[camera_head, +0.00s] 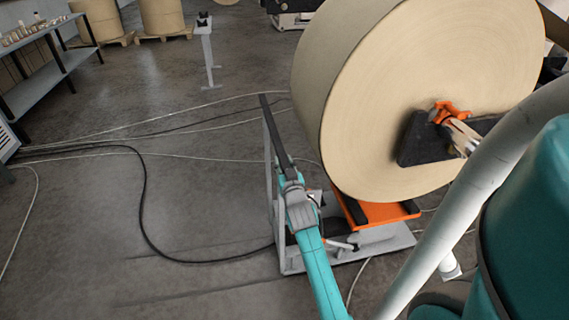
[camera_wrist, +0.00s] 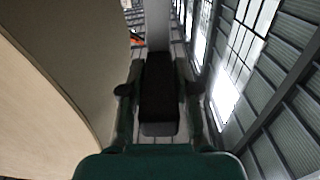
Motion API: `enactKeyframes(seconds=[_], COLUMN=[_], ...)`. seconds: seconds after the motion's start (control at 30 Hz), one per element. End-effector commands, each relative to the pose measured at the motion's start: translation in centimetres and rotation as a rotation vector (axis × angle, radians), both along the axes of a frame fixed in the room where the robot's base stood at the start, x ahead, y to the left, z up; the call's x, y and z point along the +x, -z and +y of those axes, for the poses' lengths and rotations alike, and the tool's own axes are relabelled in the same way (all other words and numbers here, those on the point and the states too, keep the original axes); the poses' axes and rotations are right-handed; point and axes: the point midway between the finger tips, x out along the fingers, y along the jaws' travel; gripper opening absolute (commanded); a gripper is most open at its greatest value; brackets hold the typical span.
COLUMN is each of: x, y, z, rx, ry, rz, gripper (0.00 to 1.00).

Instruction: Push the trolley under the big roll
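The big roll (camera_head: 430,100) is a wide kraft-paper roll, held at its core by an orange and black chuck (camera_head: 450,115). The trolley has an orange top (camera_head: 390,214) with black strips, on a grey base frame (camera_head: 385,246). Its top lies beneath the roll's lower edge; I cannot tell whether they touch. The trolley's upright handle frame with a black grip bar (camera_head: 275,132) stands left of the roll. My gripper (camera_head: 298,190) is at the near end of that bar. In the wrist view, the black bar (camera_wrist: 159,95) lies between my two fingers, which look closed against it.
The roll's side (camera_wrist: 60,70) is close at the left in the wrist view. Cables (camera_head: 143,190) run over the floor left of the trolley. A grey stand (camera_head: 207,55), a shelf bench (camera_head: 45,75) and rolls on pallets (camera_head: 162,15) are farther back. The left floor is otherwise open.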

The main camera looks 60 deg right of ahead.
Motion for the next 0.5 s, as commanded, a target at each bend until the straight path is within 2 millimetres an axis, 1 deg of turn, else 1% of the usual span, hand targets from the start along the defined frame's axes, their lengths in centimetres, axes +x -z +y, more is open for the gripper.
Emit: enactKeyframes(seconds=[0.03,0.07,0.37,0.5], x=[0.03,0.02,-0.04,-0.52], y=[0.07,0.07,0.00,0.10], z=[0.04,0.03,0.00,0.56], rx=[0.001,0.001,0.000,0.001], ry=[-0.001,-0.001,0.001,0.000], rz=[0.001,0.001,0.000,0.001], gripper=[0.47,0.54,0.55,0.55])
